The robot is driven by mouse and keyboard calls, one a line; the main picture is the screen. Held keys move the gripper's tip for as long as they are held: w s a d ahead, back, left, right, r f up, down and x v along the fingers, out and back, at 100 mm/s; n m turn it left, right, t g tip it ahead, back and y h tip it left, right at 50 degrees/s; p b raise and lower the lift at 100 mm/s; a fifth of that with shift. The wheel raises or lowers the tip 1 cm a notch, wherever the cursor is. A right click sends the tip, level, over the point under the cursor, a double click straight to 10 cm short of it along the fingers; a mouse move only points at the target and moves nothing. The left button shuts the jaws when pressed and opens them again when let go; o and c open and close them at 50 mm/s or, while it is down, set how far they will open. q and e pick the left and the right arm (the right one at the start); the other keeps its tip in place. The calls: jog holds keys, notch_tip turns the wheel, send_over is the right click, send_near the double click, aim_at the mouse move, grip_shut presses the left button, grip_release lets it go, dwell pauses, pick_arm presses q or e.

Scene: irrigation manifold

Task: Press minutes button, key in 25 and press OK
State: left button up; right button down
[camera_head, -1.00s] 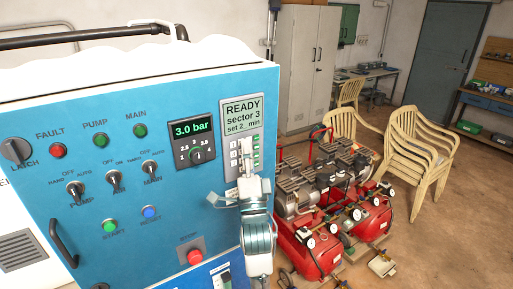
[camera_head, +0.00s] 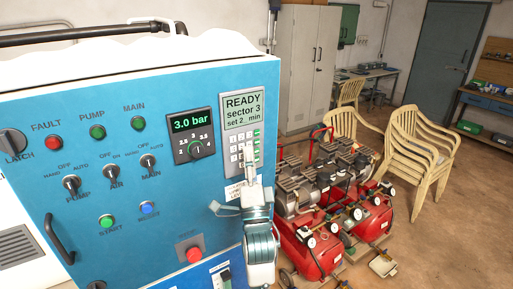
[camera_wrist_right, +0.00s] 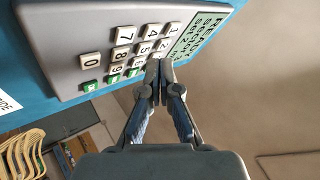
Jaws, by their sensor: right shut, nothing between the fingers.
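The keypad panel (camera_head: 238,157) is on the right side of the blue cabinet front. Its display (camera_head: 243,111) reads "READY, sector 3, set 2_ min". White number keys and a column of green keys sit below it. My right gripper (camera_head: 250,151) is shut and empty, its fingertips in front of the keypad and hiding some keys. In the right wrist view, the shut fingertips (camera_wrist_right: 157,64) are by the upper keys near the display, covering part of them. The 0 key (camera_wrist_right: 91,60) is clear of them. I cannot tell whether they touch a key. My left gripper is not in view.
Left of the keypad are a pressure readout (camera_head: 191,122) showing 3.0 bar, switches and lamps. A red stop button (camera_head: 194,254) is below. Red compressors (camera_head: 313,250) stand right of the cabinet, with stacked chairs (camera_head: 420,150) behind.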

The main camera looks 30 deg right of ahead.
aim_at(257, 159)
jog(key=shift+w+r+h, duration=0.1)
jog(key=shift+w+h, duration=0.05)
jog(key=shift+h, duration=0.15)
jog(key=shift+w, duration=0.25)
jog(key=shift+w, duration=0.3)
dwell(0.9)
jog(key=shift+s, duration=0.75)
jog(key=d+f+b, duration=0.2)
jog(key=d+f, duration=0.2)
jog(key=f, duration=0.1)
jog(key=shift+w+d+f, duration=0.2)
jog(key=shift+d+f, duration=0.15)
